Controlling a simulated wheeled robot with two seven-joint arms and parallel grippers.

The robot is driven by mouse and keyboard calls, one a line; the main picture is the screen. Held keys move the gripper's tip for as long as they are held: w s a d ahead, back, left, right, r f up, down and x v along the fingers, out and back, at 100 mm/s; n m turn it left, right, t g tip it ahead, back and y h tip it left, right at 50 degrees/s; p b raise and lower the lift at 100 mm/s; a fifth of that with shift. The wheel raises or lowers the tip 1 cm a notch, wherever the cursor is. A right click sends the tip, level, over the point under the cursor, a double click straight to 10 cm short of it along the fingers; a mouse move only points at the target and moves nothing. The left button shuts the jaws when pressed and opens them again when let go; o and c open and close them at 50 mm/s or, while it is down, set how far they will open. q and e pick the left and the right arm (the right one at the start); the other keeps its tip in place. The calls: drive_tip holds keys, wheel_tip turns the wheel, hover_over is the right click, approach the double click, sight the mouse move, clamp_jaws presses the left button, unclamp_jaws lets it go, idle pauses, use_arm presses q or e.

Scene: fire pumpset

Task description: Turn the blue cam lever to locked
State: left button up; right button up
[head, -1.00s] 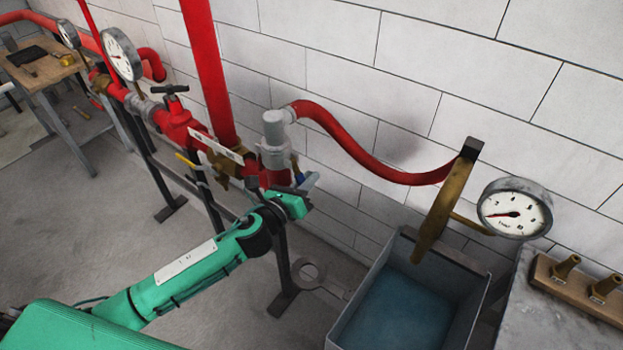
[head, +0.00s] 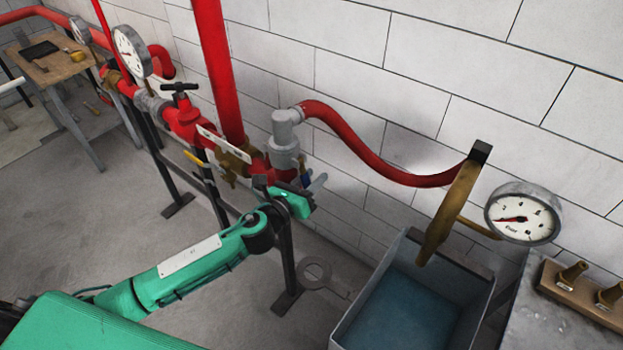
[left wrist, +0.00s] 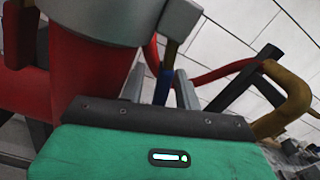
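The blue cam lever (head: 306,180) hangs at the right side of the grey hose coupling (head: 284,145). In the left wrist view the blue lever (left wrist: 165,75) stands upright, its lower end hidden behind the gripper body. My left gripper (head: 314,182) is at the lever, below the coupling. In the left wrist view its two grey fingers (left wrist: 161,88) are apart, one on each side of the lever. A narrow gap shows between the left finger and the lever, so it looks open around it. My right gripper is in neither view.
A red hose (head: 385,168) curves from the coupling to a brass nozzle (head: 450,212) over a grey water tank (head: 357,301). A pressure gauge (head: 522,214) is at the right. Pump stand legs (head: 289,260) are close to my arm.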

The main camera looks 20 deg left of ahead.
use_arm(q)
drive_tip(key=b+v, duration=0.5)
drive_tip(key=v, duration=0.8)
drive_tip(key=shift+s, duration=0.4)
drive_tip(key=shift+a, duration=0.15)
drive_tip(key=shift+c, duration=0.2)
